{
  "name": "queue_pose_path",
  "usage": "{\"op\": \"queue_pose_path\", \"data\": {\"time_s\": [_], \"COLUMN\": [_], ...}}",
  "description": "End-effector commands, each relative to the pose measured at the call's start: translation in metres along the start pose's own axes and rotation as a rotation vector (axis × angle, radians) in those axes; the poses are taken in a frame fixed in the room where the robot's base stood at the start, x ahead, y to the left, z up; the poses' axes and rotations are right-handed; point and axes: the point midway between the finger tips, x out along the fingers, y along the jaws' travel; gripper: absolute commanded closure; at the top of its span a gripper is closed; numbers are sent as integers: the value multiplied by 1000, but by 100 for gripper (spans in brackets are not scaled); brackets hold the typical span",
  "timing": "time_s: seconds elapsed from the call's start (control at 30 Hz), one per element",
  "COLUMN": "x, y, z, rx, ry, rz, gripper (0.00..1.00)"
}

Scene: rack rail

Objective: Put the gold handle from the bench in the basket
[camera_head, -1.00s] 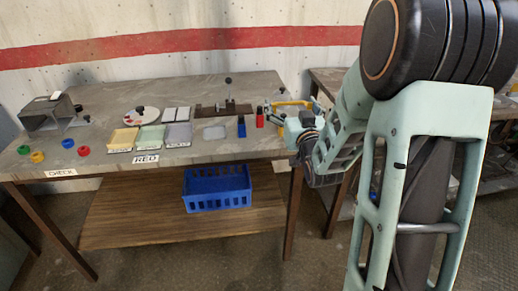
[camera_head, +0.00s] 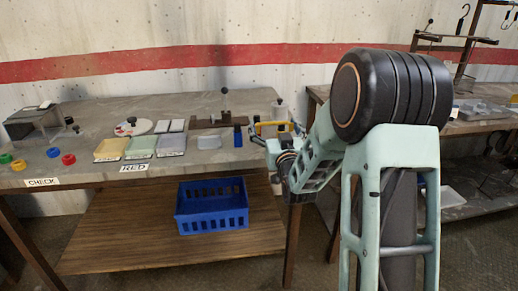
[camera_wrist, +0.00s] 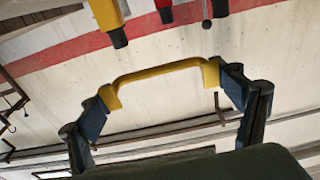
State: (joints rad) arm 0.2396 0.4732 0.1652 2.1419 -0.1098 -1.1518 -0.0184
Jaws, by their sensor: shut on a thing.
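The gold handle (camera_wrist: 160,70) is a yellow bar with bent ends. In the wrist view it spans between the two dark fingertips of my gripper (camera_wrist: 164,90), one at each end. My gripper is shut on it. In the head view the handle (camera_head: 270,124) shows small at the bench's right end, and my gripper (camera_head: 277,134) is partly hidden by its own wrist. The blue basket (camera_head: 213,222) stands on the wooden lower shelf, below and left of my gripper. No contents show in it.
The bench top (camera_head: 110,108) carries coloured trays, rings, a grey bracket and a lever fixture (camera_head: 224,105). The lower shelf (camera_head: 120,245) is bare left of the basket. A second bench (camera_head: 470,128) stands right. The bench top overhangs the basket's shelf.

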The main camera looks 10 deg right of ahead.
Motion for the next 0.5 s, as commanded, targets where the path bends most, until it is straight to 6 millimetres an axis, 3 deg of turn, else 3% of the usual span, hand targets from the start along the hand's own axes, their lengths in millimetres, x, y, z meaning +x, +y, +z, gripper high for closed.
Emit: {"op": "queue_pose_path", "data": {"time_s": [0.03,0.2,0.5], "x": [5,16,24], "y": [-8,-25,-38], "z": [15,43,62], "rx": [3,1,1], "ry": [-4,-1,-1], "rz": [-3,-1,-1], "gripper": [39,39,39]}}
